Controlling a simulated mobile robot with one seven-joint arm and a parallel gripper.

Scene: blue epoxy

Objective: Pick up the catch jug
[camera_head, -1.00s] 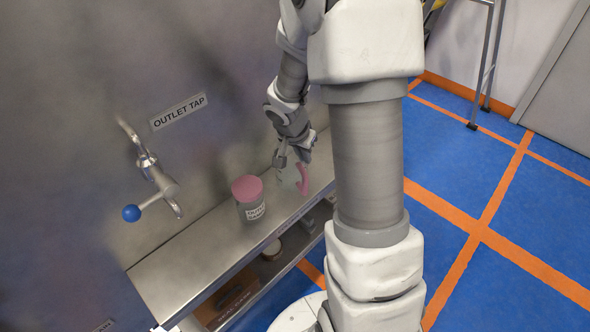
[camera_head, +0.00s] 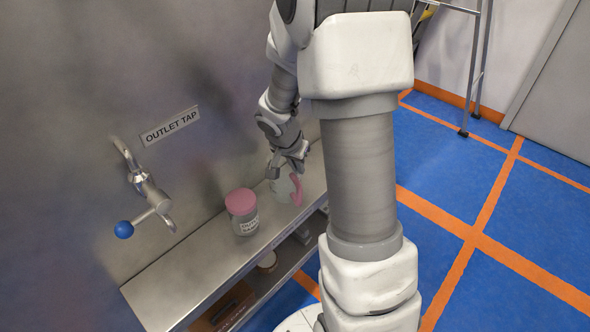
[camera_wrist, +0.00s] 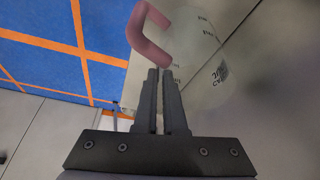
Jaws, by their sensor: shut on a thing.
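The catch jug (camera_head: 283,189) is a clear, pale vessel with a pink handle, at the far part of the steel shelf. I cannot tell whether its base touches the shelf. In the wrist view the jug (camera_wrist: 205,60) lies just beyond the fingertips, with dark print on its wall and the pink handle (camera_wrist: 146,38) at upper left. My gripper (camera_head: 286,167) is at the jug's upper part. Its fingers (camera_wrist: 160,72) are close together at the handle's lower-right end in the picture, shut on the jug. The exact contact is hard to see.
A labelled grey container with a pink lid (camera_head: 242,212) stands nearby on the steel shelf (camera_head: 190,272). The outlet tap (camera_head: 146,192) with a blue knob juts from the wall at left. A lower shelf holds a brown box (camera_head: 222,308). Blue floor (camera_head: 450,180) lies open at right.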

